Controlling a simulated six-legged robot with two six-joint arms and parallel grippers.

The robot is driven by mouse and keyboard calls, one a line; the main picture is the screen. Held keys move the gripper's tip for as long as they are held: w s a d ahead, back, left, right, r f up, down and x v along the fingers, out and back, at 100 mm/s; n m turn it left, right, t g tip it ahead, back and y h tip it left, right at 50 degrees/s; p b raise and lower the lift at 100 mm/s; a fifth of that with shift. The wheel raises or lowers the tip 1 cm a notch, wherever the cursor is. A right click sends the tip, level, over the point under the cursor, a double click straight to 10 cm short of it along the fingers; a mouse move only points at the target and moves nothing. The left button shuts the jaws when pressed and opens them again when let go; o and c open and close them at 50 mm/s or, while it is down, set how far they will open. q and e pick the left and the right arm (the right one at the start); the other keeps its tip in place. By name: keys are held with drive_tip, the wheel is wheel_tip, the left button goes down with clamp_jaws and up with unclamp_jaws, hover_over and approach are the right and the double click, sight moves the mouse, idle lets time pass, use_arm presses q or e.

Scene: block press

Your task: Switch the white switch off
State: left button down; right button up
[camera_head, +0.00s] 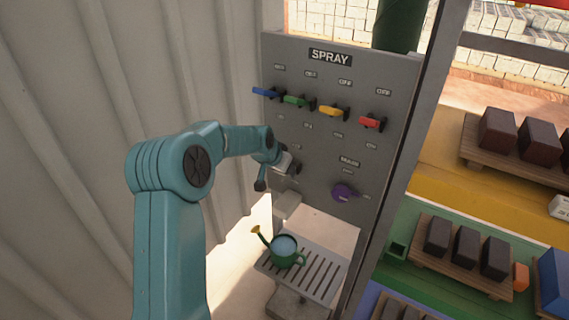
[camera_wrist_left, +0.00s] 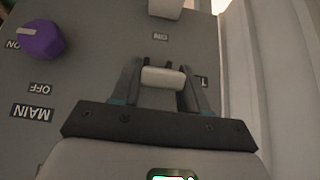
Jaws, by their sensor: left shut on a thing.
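The white switch (camera_wrist_left: 163,78) shows in the wrist view as a short white handle between the two fingers of my left gripper (camera_wrist_left: 162,85). The gripper is shut on it, with one finger on each side. An ON label (camera_wrist_left: 160,36) lies beyond the handle in that view; a second label to its right is partly hidden by a finger. In the head view my left gripper (camera_head: 283,164) is against the lower left of the grey panel (camera_head: 318,150) and mostly covers the switch. My right gripper is not in view.
Blue (camera_head: 266,92), green (camera_head: 298,100), yellow (camera_head: 334,111) and red (camera_head: 372,122) levers are above. A purple knob (camera_head: 343,192) is to the right, its pointer towards ON. A green watering can (camera_head: 285,252) stands below. A corrugated wall (camera_head: 80,120) is at left.

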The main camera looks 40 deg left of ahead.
use_arm(q)
drive_tip(key=shift+r, duration=0.2)
idle(0.5)
drive_tip(key=c, duration=0.6)
unclamp_jaws()
drive_tip(key=shift+c, duration=0.2)
drive_tip(key=shift+s+r, duration=0.15)
drive_tip(key=shift+r, duration=0.1)
drive_tip(key=b+v, duration=0.2)
drive_tip(key=v, duration=1.3)
drive_tip(key=shift+r, duration=0.35)
drive_tip(key=shift+s, duration=0.15)
